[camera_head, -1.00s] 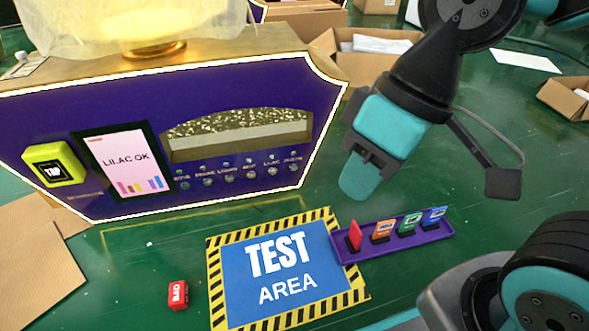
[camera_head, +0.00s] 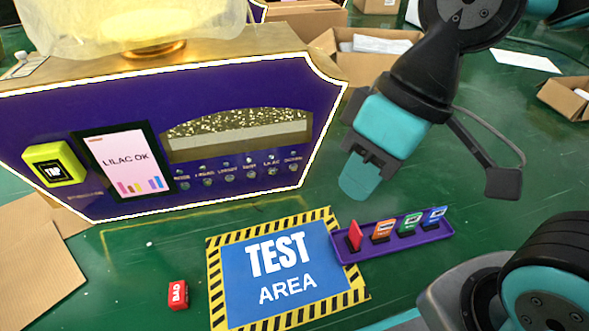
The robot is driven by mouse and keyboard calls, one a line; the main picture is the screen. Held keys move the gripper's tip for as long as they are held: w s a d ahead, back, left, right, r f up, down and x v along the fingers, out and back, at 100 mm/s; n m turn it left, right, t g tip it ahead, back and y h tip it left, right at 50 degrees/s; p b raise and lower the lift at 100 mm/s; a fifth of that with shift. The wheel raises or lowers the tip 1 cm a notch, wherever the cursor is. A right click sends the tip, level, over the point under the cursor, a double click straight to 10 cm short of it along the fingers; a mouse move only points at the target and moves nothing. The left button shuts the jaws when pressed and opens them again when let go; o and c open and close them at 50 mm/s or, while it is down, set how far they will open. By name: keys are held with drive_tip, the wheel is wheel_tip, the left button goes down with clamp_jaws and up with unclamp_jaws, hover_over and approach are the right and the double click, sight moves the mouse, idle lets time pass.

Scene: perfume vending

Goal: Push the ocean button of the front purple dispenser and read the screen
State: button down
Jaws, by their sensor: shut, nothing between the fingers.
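The front purple dispenser (camera_head: 110,100) stands at the left with a white glowing edge. Its screen (camera_head: 125,162) reads "LILAC OK" above several small coloured bars. A row of small round buttons (camera_head: 228,170) with tiny labels runs below the glittery slot (camera_head: 240,128). The label at the far right of the row, by a button (camera_head: 292,162), is too small to read surely. My gripper (camera_head: 359,180) is shut and empty. It hangs to the right of the dispenser, apart from it, above the green table.
A yellow TAP pad (camera_head: 53,166) is on the dispenser's left side. A blue TEST AREA mat (camera_head: 262,290) lies in front. A purple tray (camera_head: 436,236) holds several coloured cards. A red BAD block (camera_head: 178,294) lies left of the mat. Open cardboard boxes (camera_head: 370,60) stand behind.

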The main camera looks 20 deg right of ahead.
wheel_tip(320, 180, up, 22)
drive_tip(key=p, duration=2.2)
